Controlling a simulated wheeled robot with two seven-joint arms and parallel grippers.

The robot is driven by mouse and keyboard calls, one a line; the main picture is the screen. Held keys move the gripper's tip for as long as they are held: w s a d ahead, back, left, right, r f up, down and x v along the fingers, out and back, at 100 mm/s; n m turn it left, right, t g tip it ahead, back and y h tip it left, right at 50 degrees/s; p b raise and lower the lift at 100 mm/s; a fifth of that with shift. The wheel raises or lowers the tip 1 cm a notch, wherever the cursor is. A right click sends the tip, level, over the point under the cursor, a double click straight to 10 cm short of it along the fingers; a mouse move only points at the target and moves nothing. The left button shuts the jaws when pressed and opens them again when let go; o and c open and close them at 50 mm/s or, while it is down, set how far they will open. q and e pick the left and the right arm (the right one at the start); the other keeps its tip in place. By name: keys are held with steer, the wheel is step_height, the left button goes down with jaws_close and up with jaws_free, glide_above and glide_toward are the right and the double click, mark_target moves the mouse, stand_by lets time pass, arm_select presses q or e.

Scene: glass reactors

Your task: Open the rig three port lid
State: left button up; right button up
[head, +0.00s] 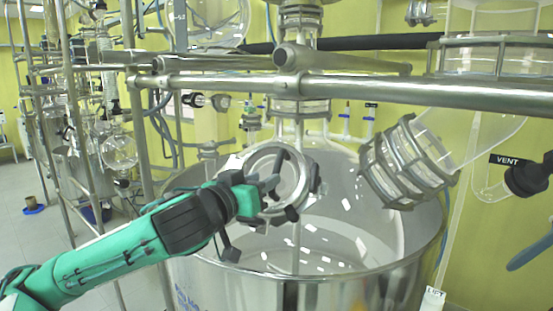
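A round port lid with a metal ring (302,172) and dark clamp knobs around its rim stands in the middle of the head view, at the front of the glass vessel. My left arm comes in from the lower left. My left gripper (269,185) is at the left part of the lid and overlaps its ring in the picture. A dark handle or clamp part lies just above the fingers. I cannot tell whether the fingers touch it or how far apart they are. The lid's left edge is partly hidden by the gripper. My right gripper is not in view.
A large steel vessel (345,276) stands below and around the lid. A horizontal steel pipe (400,92) crosses above it. A flanged glass branch (408,160) slants in at the right, near a "VENT" label (504,160). Frame posts and glassware stand at the left.

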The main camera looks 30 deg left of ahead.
mark_target(274, 172)
arm_select(q)
steer(key=w+p, duration=0.1)
steer(key=p, duration=0.1)
steer(key=shift+w+r+p, duration=0.25)
steer(key=shift+w+p, duration=0.1)
steer(key=w+p, duration=0.1)
steer(key=w, duration=0.2)
steer(key=shift+w+a+f+p, duration=0.1)
steer(key=shift+w+f+p, duration=0.05)
steer(key=shift+w+p, duration=0.2)
steer(key=shift+w+f, duration=0.15)
steer(key=shift+w, duration=0.35)
steer(key=shift+s, duration=0.1)
jaws_close()
